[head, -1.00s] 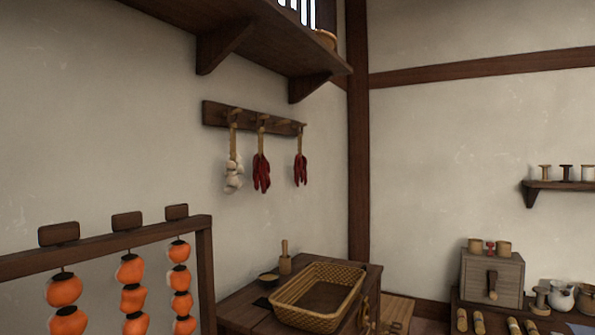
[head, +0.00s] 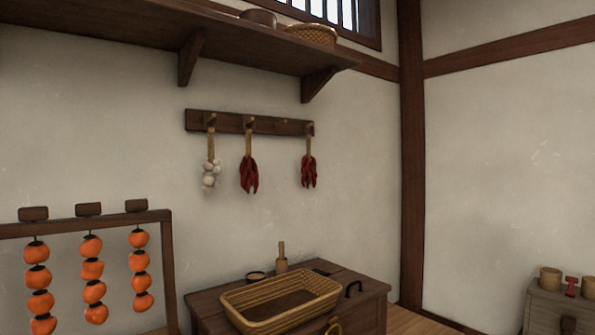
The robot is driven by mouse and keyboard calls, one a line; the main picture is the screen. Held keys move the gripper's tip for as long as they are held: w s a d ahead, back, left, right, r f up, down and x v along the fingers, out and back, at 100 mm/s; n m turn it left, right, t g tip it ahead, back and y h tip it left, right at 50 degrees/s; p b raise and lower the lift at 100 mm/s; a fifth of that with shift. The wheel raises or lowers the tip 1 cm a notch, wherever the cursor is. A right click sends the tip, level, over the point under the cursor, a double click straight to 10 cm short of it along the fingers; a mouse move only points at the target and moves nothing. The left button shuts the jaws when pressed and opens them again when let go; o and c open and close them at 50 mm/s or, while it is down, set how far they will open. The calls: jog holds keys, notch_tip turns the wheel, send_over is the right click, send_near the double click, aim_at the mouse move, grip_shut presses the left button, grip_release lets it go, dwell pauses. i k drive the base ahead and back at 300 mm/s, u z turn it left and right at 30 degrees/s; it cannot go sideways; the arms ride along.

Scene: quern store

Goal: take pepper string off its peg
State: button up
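Two strings of red peppers hang from a dark wooden peg rail (head: 268,126) on the left wall. One pepper string (head: 249,174) hangs near the rail's middle, and the other pepper string (head: 309,171) hangs at its right end. A string of white garlic (head: 210,174) hangs to their left. One peg (head: 282,122) between the two pepper strings is bare. My gripper is not in view.
A shelf (head: 130,44) juts out above the rail. A rack of hanging persimmons (head: 85,224) stands at left.

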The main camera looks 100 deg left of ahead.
aim_at(248, 177)
jog(key=i, duration=1.1)
jog(key=u, duration=3.75)
jog(key=i, duration=1.05)
jog(key=u, duration=0.05)
